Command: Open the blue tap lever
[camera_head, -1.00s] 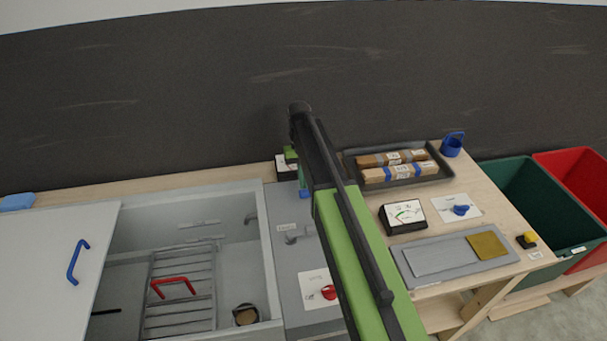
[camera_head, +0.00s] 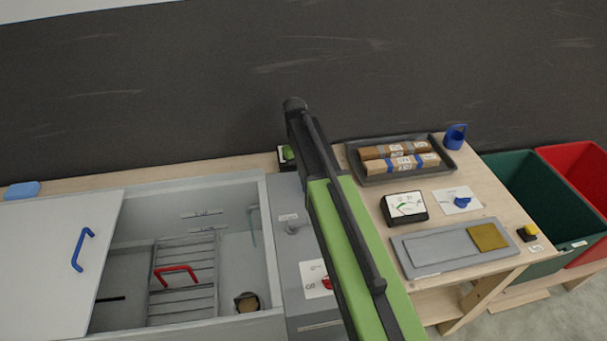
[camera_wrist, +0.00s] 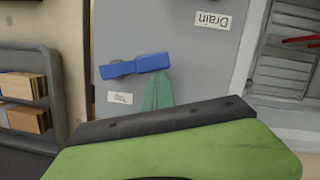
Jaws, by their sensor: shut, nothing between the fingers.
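The blue tap lever (camera_wrist: 136,66) lies sideways across the grey panel (camera_wrist: 180,55) in the wrist view, beside a small label reading "Tap" (camera_wrist: 120,97). My gripper's teal fingers (camera_wrist: 157,78) are shut and empty, with their tips right against or just beside the lever; I cannot tell if they touch. In the head view my arm hides the lever and the fingers. A thin pale teal strand (camera_head: 254,228) hangs down inside the grey basin (camera_head: 228,258), like running water.
A red handle (camera_head: 177,273) lies in the basin and a white lid with a blue handle (camera_head: 80,250) covers its left. On the bench right of my arm are a tray (camera_head: 437,163) of wrapped bars, a gauge (camera_head: 405,208) and a blue knob (camera_head: 462,202). A dark wall stands behind.

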